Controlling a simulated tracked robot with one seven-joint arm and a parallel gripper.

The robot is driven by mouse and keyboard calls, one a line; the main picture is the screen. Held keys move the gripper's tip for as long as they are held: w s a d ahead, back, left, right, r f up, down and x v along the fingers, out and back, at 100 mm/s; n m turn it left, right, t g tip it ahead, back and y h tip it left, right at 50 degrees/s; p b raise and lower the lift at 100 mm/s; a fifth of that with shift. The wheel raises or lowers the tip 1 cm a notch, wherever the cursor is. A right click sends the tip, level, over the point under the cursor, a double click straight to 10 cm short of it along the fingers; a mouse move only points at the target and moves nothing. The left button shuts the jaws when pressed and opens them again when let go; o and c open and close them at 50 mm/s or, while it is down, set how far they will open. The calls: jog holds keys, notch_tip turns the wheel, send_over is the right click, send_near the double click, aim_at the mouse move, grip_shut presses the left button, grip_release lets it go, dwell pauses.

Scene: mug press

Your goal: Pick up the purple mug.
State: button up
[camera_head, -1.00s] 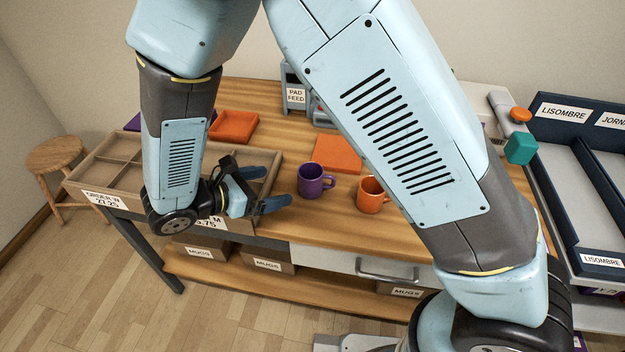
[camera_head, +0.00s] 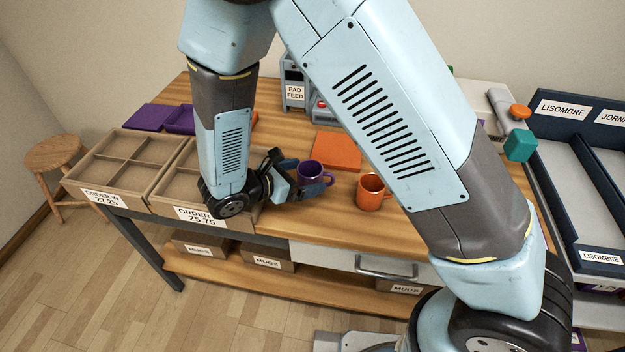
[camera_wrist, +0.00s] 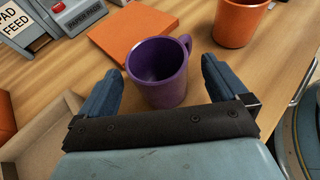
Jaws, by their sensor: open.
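The purple mug (camera_head: 311,172) stands upright on the wooden table in the head view, partly hidden by my gripper (camera_head: 309,180). In the wrist view the purple mug (camera_wrist: 160,73) sits ahead of and between the two blue fingers of my gripper (camera_wrist: 160,88), with its handle at the upper right. The fingers are open, one on each side of the mug's near part, with a visible gap between the mug and the right finger. Whether the left finger touches the mug I cannot tell.
An orange mug (camera_head: 371,192) stands to the right of the purple one. A flat orange pad (camera_head: 337,150) lies behind it. A divided order tray (camera_head: 165,190) is at the left, and the pad feed machine (camera_head: 294,92) stands at the back.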

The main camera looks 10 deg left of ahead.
aim_at(319, 164)
jog(key=shift+x, duration=1.4)
jog(key=c, duration=1.2)
jog(key=shift+r, duration=0.15)
jog(key=shift+r, duration=0.25)
notch_tip(319, 164, up, 2)
jog(key=shift+r, duration=0.1)
jog(key=s+d+r, duration=0.1)
jog(key=s+r, duration=0.2)
jog(key=s, duration=0.1)
jog(key=s+d+r, duration=0.1)
jog(key=s+r, duration=0.2)
jog(key=s, duration=0.1)
jog(key=s+d+r, duration=0.2)
jog(key=s+r, duration=0.2)
jog(key=s, duration=0.1)
